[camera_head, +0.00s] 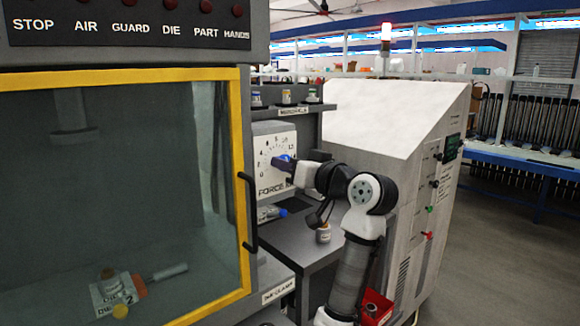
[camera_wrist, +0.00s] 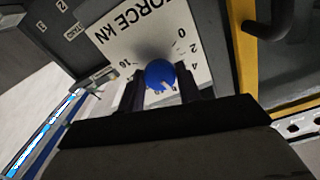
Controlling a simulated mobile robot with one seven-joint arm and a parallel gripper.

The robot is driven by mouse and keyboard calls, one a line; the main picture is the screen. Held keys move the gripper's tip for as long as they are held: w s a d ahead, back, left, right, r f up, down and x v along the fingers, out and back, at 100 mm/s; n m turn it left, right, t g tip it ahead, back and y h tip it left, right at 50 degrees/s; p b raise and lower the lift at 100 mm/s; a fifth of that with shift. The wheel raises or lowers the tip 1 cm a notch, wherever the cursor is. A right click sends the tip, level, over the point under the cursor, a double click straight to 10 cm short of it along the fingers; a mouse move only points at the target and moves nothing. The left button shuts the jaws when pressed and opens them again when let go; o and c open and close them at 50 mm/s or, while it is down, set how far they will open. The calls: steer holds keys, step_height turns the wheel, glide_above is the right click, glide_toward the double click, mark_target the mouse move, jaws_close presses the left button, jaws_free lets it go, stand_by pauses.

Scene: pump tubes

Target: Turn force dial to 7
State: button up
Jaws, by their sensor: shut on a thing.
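The force dial is a white panel (camera_head: 272,139) with a numbered scale and the word FORCE, on the machine's side beside the yellow-framed door. Its blue knob (camera_head: 283,163) sits in front of the panel. My gripper (camera_head: 289,167) reaches it from the right and is shut on it. In the wrist view the blue knob (camera_wrist: 160,72) lies between my two dark fingers (camera_wrist: 160,88). The panel (camera_wrist: 150,30) shows 0, 2, 4 and 16 there; the other numbers are hidden. A small white mark on the knob faces the bottom of that view; its exact reading cannot be told.
A black door handle (camera_head: 248,212) stands close left of the dial. Labelled jars (camera_head: 286,97) stand on a shelf above. A red bin (camera_head: 376,306) is low near my arm.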

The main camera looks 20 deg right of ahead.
steer(key=o, duration=0.9)
steer(key=shift+o, duration=0.2)
steer(key=b+v, duration=0.3)
steer(key=v, duration=1.1)
